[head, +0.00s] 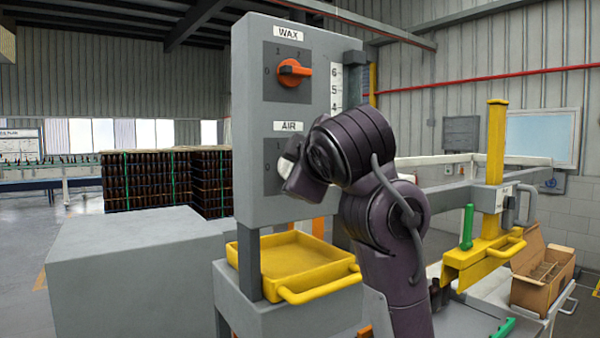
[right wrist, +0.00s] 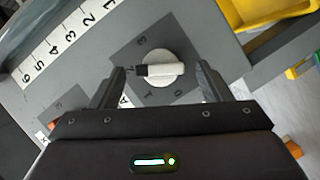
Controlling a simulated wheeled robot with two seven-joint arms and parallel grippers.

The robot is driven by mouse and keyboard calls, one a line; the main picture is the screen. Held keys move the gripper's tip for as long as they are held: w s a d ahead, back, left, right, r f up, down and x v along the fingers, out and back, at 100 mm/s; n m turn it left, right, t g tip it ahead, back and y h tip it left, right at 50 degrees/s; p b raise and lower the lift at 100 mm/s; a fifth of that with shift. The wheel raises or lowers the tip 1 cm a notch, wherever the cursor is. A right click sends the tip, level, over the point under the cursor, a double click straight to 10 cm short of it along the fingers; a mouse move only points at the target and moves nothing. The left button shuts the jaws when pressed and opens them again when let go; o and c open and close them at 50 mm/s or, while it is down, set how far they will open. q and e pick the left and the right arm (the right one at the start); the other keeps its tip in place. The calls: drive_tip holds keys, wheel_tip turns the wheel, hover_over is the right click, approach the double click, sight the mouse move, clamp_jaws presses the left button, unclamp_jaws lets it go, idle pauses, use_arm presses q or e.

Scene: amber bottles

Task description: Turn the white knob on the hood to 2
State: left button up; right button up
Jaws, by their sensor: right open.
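The white knob (right wrist: 165,72) sits on the dark AIR dial plate (right wrist: 133,55) of the grey panel. Its bar handle lies across the right wrist view, with the dark tip at the left by a mark that looks like 2. In the head view the knob (head: 287,168) is mostly hidden behind my right gripper (head: 303,180). In the right wrist view my right gripper (right wrist: 163,78) is open, with one finger at each end of the bar and visible gaps to it. Marks 3, 1 and 0 show around the knob. My left gripper is not in view.
An orange WAX knob (head: 293,72) sits above on the same grey panel (head: 250,205), beside a number scale (head: 336,90). A yellow tray (head: 300,262) is below. A yellow clamp frame (head: 490,245) and a cardboard box (head: 543,275) stand at right.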

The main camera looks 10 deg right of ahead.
drive_tip(key=s+r+b, duration=0.1)
drive_tip(key=s+b, duration=0.1)
drive_tip(key=s, duration=0.4)
drive_tip(key=shift+d, duration=0.1)
